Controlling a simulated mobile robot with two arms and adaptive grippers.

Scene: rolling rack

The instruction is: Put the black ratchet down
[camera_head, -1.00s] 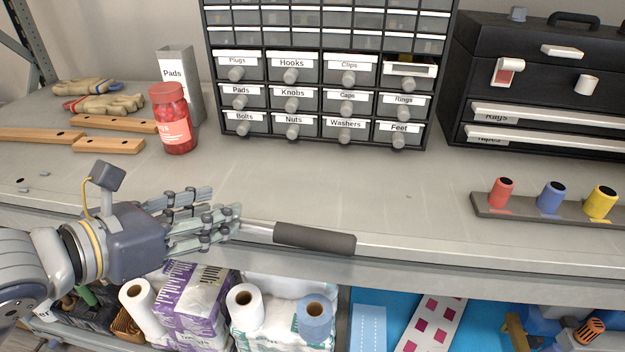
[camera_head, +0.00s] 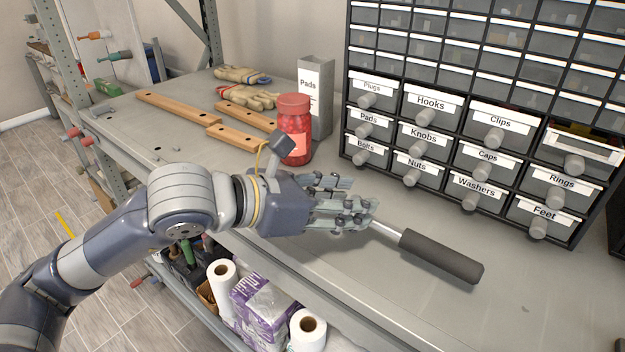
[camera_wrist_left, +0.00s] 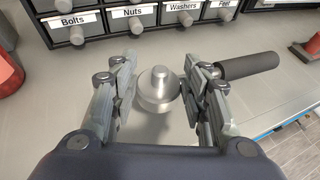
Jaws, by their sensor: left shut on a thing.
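My left gripper (camera_head: 362,215) is shut on the black ratchet (camera_head: 440,255) near the front of the grey workbench. The ratchet's dark handle points to the right, out past the fingers, and a bare metal shaft joins it to the gripped end. In the left wrist view, the round silver ratchet head (camera_wrist_left: 157,92) sits between the two fingers, and the dark handle (camera_wrist_left: 247,67) sticks out beyond the right finger. The ratchet lies roughly level over the bench top (camera_head: 350,265); I cannot tell whether it touches the surface. My right gripper is not in view.
A drawer cabinet (camera_head: 470,150) stands behind the ratchet. A red jar (camera_head: 295,130), a Pads box (camera_head: 316,95), wooden bars (camera_head: 180,108) and gloves (camera_head: 245,95) are at the back left. Paper rolls (camera_head: 222,280) are on the shelf below. Bench top around the handle is clear.

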